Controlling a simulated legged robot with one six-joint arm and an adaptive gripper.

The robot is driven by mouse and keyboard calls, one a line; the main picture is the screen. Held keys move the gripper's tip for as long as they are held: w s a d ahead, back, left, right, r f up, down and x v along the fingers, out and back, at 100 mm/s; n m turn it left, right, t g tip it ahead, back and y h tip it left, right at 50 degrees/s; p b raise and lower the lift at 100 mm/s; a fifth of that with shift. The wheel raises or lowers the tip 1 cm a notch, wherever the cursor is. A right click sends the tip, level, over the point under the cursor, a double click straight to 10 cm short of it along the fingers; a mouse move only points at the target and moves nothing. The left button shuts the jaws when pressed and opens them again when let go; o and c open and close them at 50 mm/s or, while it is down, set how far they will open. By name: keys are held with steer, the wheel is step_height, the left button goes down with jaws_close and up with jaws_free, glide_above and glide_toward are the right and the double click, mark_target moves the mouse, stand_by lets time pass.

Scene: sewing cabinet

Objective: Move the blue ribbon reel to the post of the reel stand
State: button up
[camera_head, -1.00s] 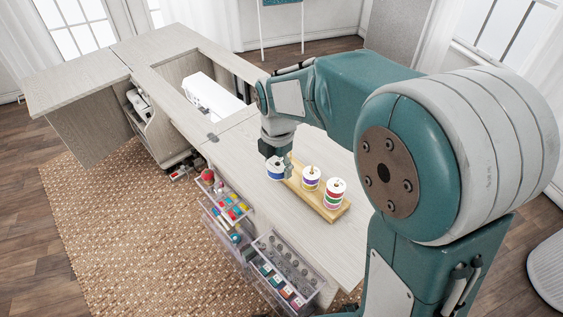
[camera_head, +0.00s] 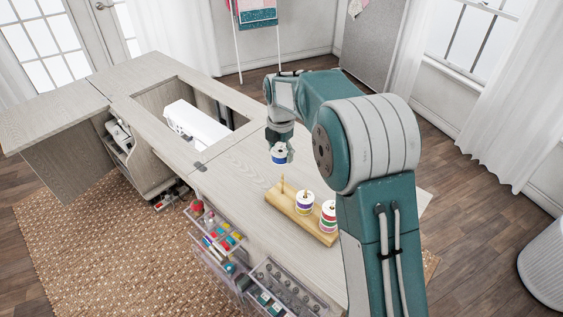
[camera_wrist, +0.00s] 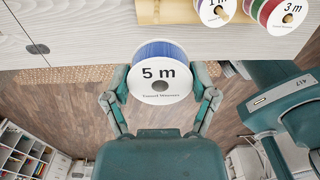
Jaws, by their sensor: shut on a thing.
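The blue ribbon reel (camera_head: 279,156), with white end discs, is held in my gripper (camera_head: 279,150) above the cabinet top, up in the air near the far left end of the reel stand. In the wrist view the reel (camera_wrist: 160,77) shows its "5 m" label and centre hole, with a finger pressed on each side. The reel stand (camera_head: 272,198) is a light wooden base. Its left post (camera_head: 282,185) is bare. A purple reel (camera_head: 305,203) and a red-and-green reel (camera_head: 328,214) sit on its other posts. The reel is apart from the stand.
The pale cabinet top (camera_head: 235,165) is clear left of the stand. Open clear drawers (camera_head: 285,285) with sewing supplies jut from the front edge. A white sewing machine (camera_head: 195,123) sits in the cabinet opening. The wrist view shows the floor below the cabinet edge.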

mark_target(283, 161)
steer(key=shift+w+d+f, duration=0.2)
steer(key=shift+w+d, duration=0.15)
steer(key=shift+w, duration=0.3)
steer(key=shift+f, duration=2.3)
steer(key=shift+f, duration=2.35)
steer(key=o, duration=0.9)
steer(key=shift+c, duration=0.2)
